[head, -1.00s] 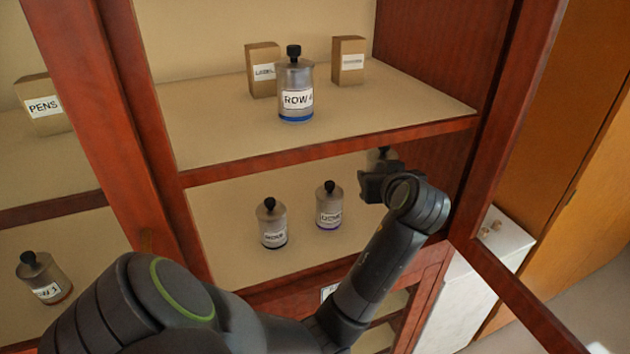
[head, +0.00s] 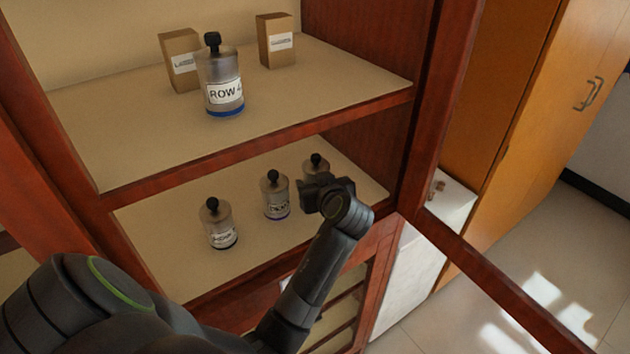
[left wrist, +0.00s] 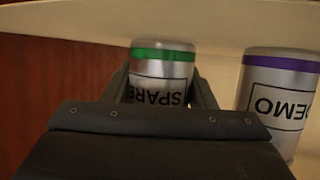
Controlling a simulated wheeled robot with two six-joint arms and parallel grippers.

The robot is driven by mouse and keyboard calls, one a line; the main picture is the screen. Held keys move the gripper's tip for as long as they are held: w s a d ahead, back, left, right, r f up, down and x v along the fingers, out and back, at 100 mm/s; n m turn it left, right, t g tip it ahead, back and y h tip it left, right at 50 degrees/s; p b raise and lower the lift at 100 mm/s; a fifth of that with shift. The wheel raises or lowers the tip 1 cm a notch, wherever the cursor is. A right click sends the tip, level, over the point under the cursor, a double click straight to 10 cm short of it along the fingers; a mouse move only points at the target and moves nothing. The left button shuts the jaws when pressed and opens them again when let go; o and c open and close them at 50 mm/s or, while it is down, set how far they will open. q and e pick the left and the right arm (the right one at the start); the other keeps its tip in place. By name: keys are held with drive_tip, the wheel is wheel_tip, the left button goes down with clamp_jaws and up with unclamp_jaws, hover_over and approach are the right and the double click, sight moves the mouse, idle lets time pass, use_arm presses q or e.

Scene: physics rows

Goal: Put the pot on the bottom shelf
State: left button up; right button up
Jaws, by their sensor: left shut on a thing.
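The pot marked SPARE, with a green band, shows upside down in the left wrist view (left wrist: 160,72). In the head view it is a grey pot with a black knob (head: 316,163), at the right end of the lower visible shelf (head: 165,250). My left gripper (head: 312,190) is shut on this pot, with a finger on each side; it hides the pot's lower part in the head view. The pot looks upright. I cannot tell whether its base touches the shelf. My right gripper is not in view.
A purple-banded DEMO pot (head: 275,196) stands close left of the held pot. Another pot (head: 218,224) stands further left. The shelf above holds a ROW 4 pot (head: 222,82) and two boxes (head: 183,60) (head: 275,40). A red-brown door frame (head: 500,280) stands open at right.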

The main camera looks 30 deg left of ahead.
use_arm(q)
drive_tip(key=shift+d, duration=0.1)
drive_tip(key=shift+f, duration=0.15)
drive_tip(key=o, duration=1.2)
drive_tip(key=shift+r, duration=0.2)
